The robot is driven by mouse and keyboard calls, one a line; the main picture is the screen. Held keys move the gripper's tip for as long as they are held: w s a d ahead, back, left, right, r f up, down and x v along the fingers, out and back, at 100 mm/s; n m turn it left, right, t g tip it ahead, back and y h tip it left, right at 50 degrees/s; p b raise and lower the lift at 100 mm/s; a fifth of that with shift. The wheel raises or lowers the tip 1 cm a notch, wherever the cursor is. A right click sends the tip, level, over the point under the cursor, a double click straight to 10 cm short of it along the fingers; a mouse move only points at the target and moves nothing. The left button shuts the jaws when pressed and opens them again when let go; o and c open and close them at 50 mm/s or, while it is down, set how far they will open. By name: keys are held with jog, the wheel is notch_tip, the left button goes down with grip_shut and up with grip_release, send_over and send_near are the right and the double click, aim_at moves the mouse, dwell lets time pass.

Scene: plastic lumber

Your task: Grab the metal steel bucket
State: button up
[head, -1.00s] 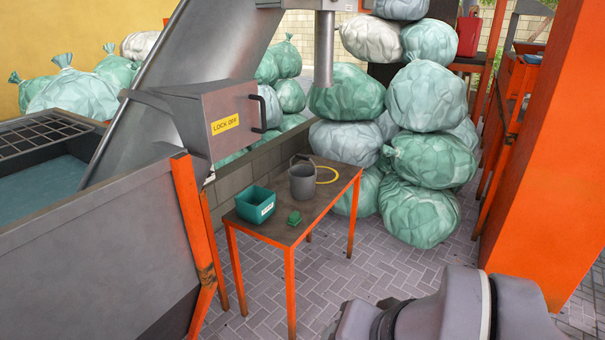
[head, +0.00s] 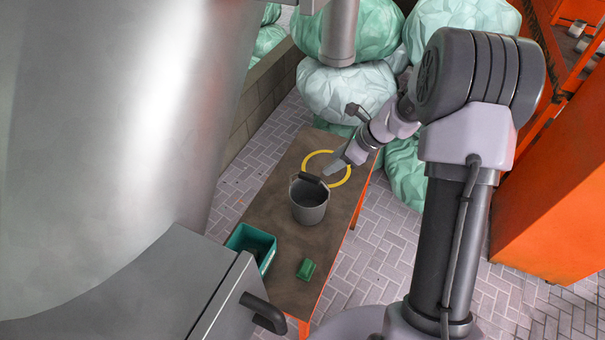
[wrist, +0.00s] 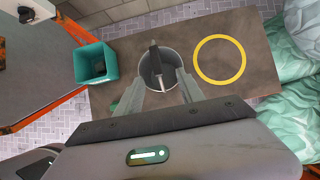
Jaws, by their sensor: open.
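The grey metal bucket (head: 309,205) stands upright on the brown table, its dark handle grip raised over the rim. In the wrist view the bucket (wrist: 148,70) shows between and beyond my fingers, with the handle running across its opening. My gripper (head: 335,168) reaches in from the right, close to the bucket's handle. In the wrist view my gripper (wrist: 166,84) is open, with one finger on each side of the handle. I cannot tell whether either finger touches the bucket or handle.
A yellow ring (head: 340,178) lies on the table (head: 262,212) behind the bucket. A teal bin (head: 240,240) and a small green block (head: 306,269) are nearer. A large grey metal machine (head: 110,130) fills the left. Bags (head: 345,90) are piled behind the table.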

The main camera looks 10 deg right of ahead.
aim_at(315, 178)
jog(key=b+x, duration=0.1)
jog(key=x, duration=0.2)
jog(key=b+x, duration=0.1)
jog(key=x, duration=0.2)
jog(key=s+x, duration=0.1)
jog(key=x, duration=0.2)
jog(key=shift+a+f+b, duration=0.1)
jog(key=shift+f+b, duration=0.3)
jog(key=b+x, duration=0.2)
jog(key=x, duration=0.4)
jog(key=shift+w+a+r, duration=0.25)
jog(key=shift+w+a, duration=0.05)
jog(key=shift+w, duration=0.1)
jog(key=shift+s+d+r, duration=0.1)
jog(key=shift+r, duration=0.05)
jog(key=shift+c, duration=1)
grip_shut()
